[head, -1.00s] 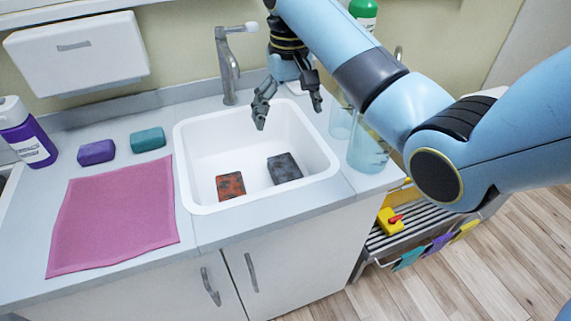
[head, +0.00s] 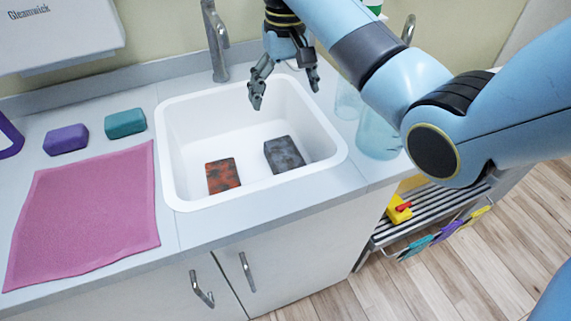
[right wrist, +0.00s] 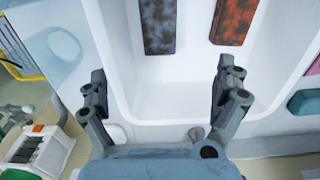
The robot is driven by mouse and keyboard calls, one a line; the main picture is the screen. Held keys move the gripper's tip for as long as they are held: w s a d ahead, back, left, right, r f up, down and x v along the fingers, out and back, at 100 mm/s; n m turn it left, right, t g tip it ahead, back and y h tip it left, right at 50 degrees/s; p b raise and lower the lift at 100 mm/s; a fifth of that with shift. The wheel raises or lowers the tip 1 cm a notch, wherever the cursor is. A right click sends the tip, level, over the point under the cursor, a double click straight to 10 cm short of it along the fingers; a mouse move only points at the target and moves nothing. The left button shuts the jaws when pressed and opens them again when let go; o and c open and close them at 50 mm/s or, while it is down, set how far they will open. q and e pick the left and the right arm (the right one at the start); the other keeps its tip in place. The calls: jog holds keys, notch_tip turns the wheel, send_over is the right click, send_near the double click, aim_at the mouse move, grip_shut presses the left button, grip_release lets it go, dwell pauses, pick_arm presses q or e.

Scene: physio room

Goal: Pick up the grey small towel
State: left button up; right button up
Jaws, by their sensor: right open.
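The grey small towel (head: 285,155), a dark speckled folded block, lies flat on the sink floor, right of a similar red-orange one (head: 223,176). My right gripper (head: 285,92) is open and empty above the back of the sink, behind and above the grey towel and not touching it. In the right wrist view, the grey towel (right wrist: 157,25) lies at the top, beyond the open fingers (right wrist: 162,75), with the red-orange one (right wrist: 233,20) to its right. My left gripper is not in view.
The white sink (head: 172,165) has raised walls around both blocks. A tap (head: 216,45) stands behind it. Clear containers (head: 378,135) stand on the right. A pink cloth (head: 85,215), purple block (head: 66,139) and teal block (head: 125,122) lie on the left counter.

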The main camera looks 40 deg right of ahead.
jog(key=b, duration=0.3)
send_over(286, 156)
notch_tip(286, 156, down, 4)
jog(key=f, duration=0.1)
notch_tip(286, 156, down, 10)
jog(key=shift+f+b, duration=0.1)
jog(key=shift+b, duration=0.8)
notch_tip(286, 156, down, 5)
jog(key=shift+f+b, duration=0.1)
jog(key=shift+b, duration=0.45)
jog(key=c, duration=1.4)
